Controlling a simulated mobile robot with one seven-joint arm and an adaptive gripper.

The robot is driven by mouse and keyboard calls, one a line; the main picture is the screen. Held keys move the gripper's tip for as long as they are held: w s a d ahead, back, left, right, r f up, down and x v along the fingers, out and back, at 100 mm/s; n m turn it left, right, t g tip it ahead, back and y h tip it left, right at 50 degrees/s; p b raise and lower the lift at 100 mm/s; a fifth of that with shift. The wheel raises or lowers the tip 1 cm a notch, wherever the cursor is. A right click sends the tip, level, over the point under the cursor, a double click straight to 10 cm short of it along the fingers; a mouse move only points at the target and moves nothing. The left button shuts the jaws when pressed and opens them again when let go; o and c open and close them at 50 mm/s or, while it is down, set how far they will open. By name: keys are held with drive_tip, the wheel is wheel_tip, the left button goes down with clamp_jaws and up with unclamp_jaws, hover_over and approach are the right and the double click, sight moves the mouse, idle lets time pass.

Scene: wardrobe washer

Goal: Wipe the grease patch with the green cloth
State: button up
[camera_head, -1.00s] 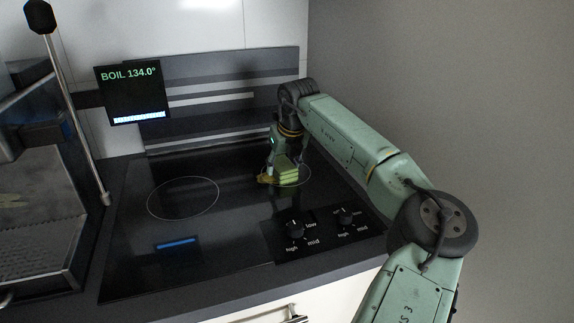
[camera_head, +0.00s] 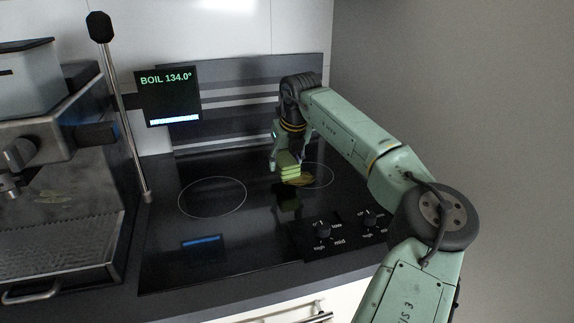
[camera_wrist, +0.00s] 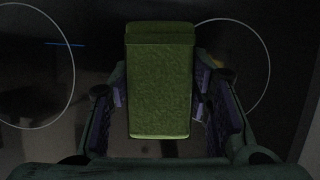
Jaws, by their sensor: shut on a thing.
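The green cloth (camera_head: 287,168) is a thick folded block held between the fingers of my gripper (camera_head: 288,153). In the wrist view the cloth (camera_wrist: 160,85) fills the middle, with a dark finger on each side. The grease patch (camera_head: 301,181) is a yellow-brown smear on the black hob, at the left part of the right burner ring. It shows just right of the cloth, which may hide part of it. A small yellow bit of it (camera_wrist: 218,63) shows beside the right finger in the wrist view. I cannot tell whether the cloth touches the glass.
The black glass hob (camera_head: 170,262) has a left burner ring (camera_head: 212,197) and knobs (camera_head: 323,231) at front right. A screen (camera_head: 172,96) reading BOIL 134.0° stands behind. A coffee machine (camera_head: 55,200) stands at left. A grey wall (camera_head: 440,90) closes the right side.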

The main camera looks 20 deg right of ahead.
sight(282, 155)
wheel_tip(282, 155, up, 3)
drive_tip(key=shift+w+a+f+p, duration=0.1)
drive_tip(key=shift+p, duration=0.4)
drive_tip(key=shift+r, duration=1)
drive_tip(key=o, duration=0.7)
drive_tip(key=shift+c, duration=0.2)
drive_tip(key=c, duration=0.7)
drive_tip(key=shift+o, duration=0.2)
